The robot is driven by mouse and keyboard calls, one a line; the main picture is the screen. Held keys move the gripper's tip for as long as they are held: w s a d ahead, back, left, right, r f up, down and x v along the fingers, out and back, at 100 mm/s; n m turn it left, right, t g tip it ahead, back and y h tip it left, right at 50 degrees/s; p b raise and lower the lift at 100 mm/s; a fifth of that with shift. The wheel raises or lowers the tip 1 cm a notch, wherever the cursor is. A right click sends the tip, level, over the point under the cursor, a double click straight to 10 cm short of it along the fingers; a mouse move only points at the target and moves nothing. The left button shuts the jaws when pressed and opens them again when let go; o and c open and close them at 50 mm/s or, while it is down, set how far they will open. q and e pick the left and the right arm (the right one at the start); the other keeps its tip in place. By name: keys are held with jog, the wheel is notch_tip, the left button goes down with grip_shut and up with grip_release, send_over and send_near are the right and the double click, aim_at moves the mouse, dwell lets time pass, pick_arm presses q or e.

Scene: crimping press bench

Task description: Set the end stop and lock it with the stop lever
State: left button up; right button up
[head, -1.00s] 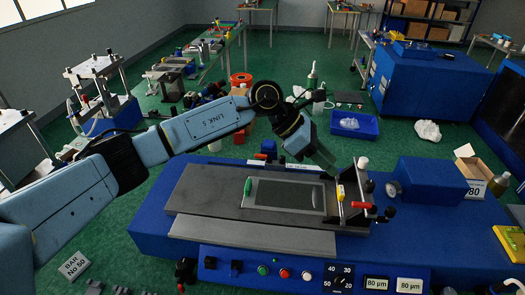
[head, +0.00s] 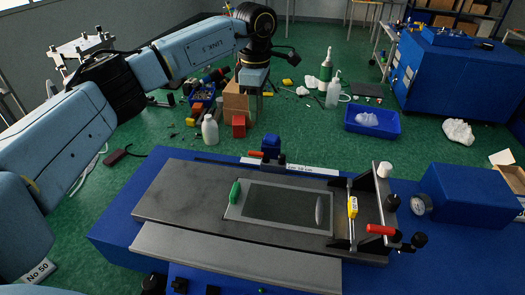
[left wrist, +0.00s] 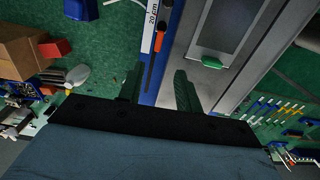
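The end stop is a blue block (head: 271,146) on the rail at the back edge of the press bed (head: 165,196), beside a white scale (head: 310,170). A red stop lever (head: 256,153) sticks out to its left. In the left wrist view the scale (left wrist: 153,25) reads 20 cm, with a small red part (left wrist: 158,42), seemingly the lever, next to it. My left gripper (head: 258,92) is raised behind the bed, up and left of the stop, touching nothing. The wrist view shows its two fingers (left wrist: 158,90) apart with nothing between them. My right gripper is out of view.
A framed plate with a green handle (head: 235,192) lies on the bed. A red-handled crossbar (head: 380,230) and gauge (head: 421,204) stand at the right. Bottles (head: 326,66), boxes and a blue tray (head: 372,121) are on the floor behind.

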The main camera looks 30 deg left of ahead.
pick_arm(q)
jog(key=f, duration=0.1)
jog(key=p, duration=0.2)
send_near(257, 153)
notch_tip(257, 153, down, 6)
jog(key=shift+f, duration=0.25)
jog(key=shift+w+f, duration=0.1)
jog(key=shift+f, duration=0.75)
jog(key=shift+c, duration=0.2)
grip_shut()
